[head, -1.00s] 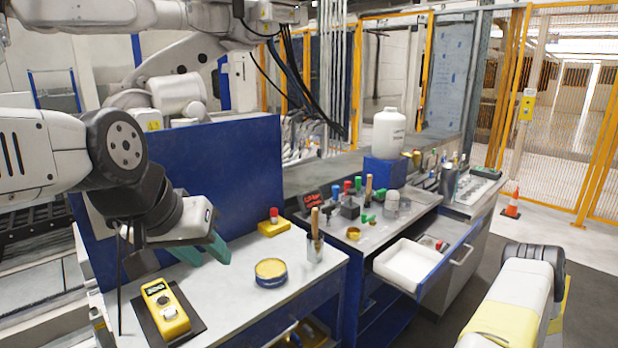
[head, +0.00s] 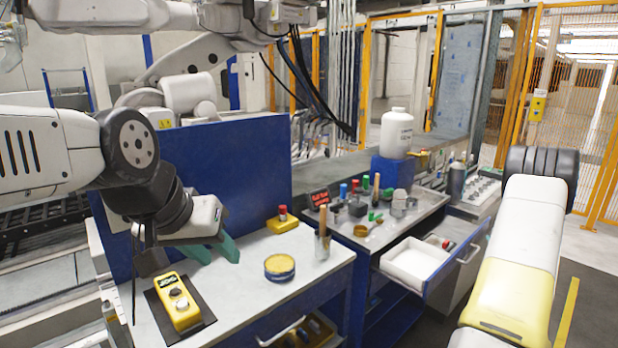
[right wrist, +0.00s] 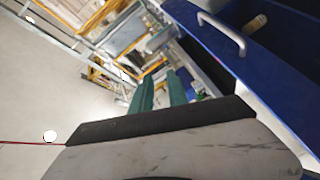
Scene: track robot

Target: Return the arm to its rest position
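My left gripper (head: 214,249) has teal fingers that stand apart with nothing between them. It hangs above the left part of the light worktop (head: 235,297), near a yellow meter (head: 180,305) on a dark pad. My right arm (head: 520,255) rises at the right of the head view, and its gripper is out of that view. In the right wrist view my right gripper (right wrist: 158,92) shows two green fingers with a gap between them and nothing held. It is beside a blue drawer front (right wrist: 275,70) with a metal handle.
A yellow tin (head: 280,267), a cup with a brush (head: 322,247) and a yellow box with a red knob (head: 283,222) stand on the worktop. An open drawer (head: 415,261) juts out between the arms. A blue panel (head: 240,175) stands behind the left gripper.

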